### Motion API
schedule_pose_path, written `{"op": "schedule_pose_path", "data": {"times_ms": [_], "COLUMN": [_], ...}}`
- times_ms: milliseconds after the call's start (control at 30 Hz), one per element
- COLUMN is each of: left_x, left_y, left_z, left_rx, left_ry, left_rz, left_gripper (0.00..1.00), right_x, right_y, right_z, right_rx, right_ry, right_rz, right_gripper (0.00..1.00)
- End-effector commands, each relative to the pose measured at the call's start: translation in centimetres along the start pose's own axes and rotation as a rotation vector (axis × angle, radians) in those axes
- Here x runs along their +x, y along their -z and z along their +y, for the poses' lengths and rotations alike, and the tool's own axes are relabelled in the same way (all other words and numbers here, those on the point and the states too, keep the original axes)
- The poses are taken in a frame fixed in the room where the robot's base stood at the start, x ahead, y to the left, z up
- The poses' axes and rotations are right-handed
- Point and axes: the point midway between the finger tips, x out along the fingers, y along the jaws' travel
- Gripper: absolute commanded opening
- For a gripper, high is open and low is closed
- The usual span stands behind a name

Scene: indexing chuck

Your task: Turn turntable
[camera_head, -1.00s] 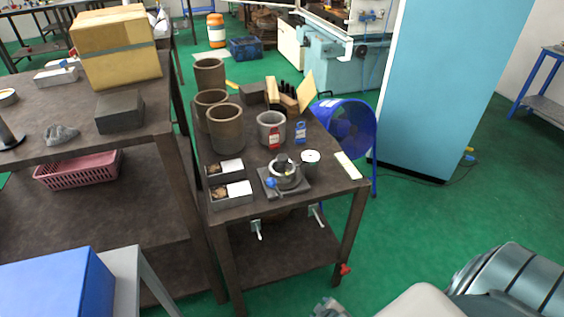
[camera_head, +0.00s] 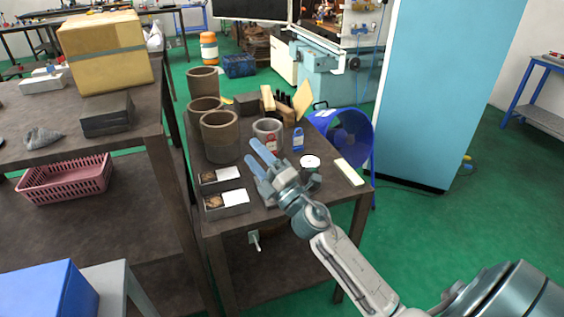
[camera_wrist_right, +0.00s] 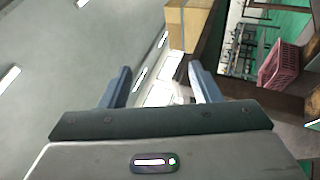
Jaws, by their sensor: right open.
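The turntable is the small round grey chuck on a square plate near the front of the dark table (camera_head: 285,222). In the head view my right gripper and wrist now cover nearly all of it. My right gripper (camera_head: 253,153) is above the table at the chuck's place, fingers spread and pointing up and left in the picture. I cannot tell whether it touches anything. In the right wrist view the blue fingers of my right gripper (camera_wrist_right: 160,72) are apart with nothing between them; the chuck does not show there. My left gripper is not in view.
A white-topped cup (camera_head: 310,161) stands right beside my gripper. Small boxes (camera_head: 227,203) are left of it. Brown pots (camera_head: 220,137) and a grey pot (camera_head: 268,133) stand behind. A pale bar (camera_head: 349,172) lies at the right edge.

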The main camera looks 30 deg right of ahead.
Motion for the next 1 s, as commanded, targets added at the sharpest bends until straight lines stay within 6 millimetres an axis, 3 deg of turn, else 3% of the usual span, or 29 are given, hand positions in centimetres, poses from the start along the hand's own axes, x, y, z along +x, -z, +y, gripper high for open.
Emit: {"op": "schedule_pose_path", "data": {"times_ms": [167, 300, 400, 567, 667, 800, 900, 1000], "left_x": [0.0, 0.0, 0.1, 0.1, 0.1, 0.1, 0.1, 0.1], "left_y": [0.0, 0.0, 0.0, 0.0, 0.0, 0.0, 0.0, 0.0], "left_z": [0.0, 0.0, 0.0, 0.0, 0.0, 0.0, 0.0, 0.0], "left_rx": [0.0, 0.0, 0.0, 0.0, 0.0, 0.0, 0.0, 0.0], "left_ry": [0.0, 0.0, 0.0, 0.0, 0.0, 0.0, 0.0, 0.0], "left_rz": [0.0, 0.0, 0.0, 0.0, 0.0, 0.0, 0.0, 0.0], "left_gripper": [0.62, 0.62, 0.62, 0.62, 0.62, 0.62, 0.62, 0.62], "right_x": [3.7, 5.4, 5.9, 5.8, 5.0, 3.4, 2.3, 1.5], "right_y": [2.7, 3.9, 3.1, -1.1, -5.3, -11.1, -14.1, -15.8], "right_z": [0.9, -0.8, -2.7, -5.6, -6.5, -6.1, -5.1, -4.4], "right_rx": [-0.331, -0.622, -0.814, -1.071, -1.182, -1.249, -1.251, -1.238], "right_ry": [-0.057, -0.027, 0.043, 0.242, 0.416, 0.669, 0.811, 0.898], "right_rz": [0.319, 0.605, 0.801, 1.093, 1.256, 1.428, 1.506, 1.549], "right_gripper": [0.57, 0.57, 0.57, 0.57, 0.57, 0.57, 0.57, 0.57]}}
